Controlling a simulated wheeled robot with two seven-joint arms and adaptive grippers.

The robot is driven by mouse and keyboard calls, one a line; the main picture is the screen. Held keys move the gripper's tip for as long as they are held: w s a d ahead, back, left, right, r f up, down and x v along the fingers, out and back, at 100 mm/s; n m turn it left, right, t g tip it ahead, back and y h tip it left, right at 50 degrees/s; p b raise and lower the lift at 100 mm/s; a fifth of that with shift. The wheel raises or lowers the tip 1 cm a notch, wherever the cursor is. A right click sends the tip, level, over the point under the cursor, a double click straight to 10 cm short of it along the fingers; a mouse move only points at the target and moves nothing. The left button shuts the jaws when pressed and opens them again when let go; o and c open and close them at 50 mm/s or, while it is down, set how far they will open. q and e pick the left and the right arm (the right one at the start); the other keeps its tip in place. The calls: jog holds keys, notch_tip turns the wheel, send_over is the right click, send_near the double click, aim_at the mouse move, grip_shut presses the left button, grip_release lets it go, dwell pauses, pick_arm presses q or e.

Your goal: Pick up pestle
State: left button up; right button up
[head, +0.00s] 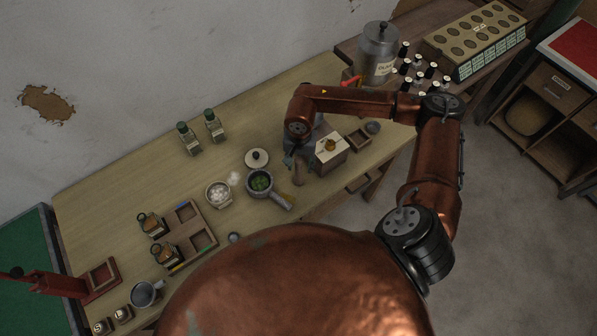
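A brown, rod-like piece that looks like the pestle (299,174) stands near the middle of the wooden table (120,200), just right of a grey bowl with green contents, which looks like the mortar (259,181). My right gripper (292,160) reaches down from the copper arm, right at the top of the brown piece. The wrist and the small size hide the fingertips, so I cannot tell whether they touch or grip it. My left gripper is not in view.
A box with an amber item on top (331,152) stands close right of the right gripper. A round lid (257,158) and a bowl of white pieces (219,193) lie to the left. A metal canister (378,52) stands behind.

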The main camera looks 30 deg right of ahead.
aim_at(299, 171)
jog(key=f, duration=0.3)
jog(key=shift+w+a+f+p, duration=0.15)
jog(key=shift+w+f+p, duration=0.1)
jog(key=shift+f+p, duration=0.1)
jog(key=shift+f, duration=0.55)
jog(key=c, duration=0.8)
grip_shut()
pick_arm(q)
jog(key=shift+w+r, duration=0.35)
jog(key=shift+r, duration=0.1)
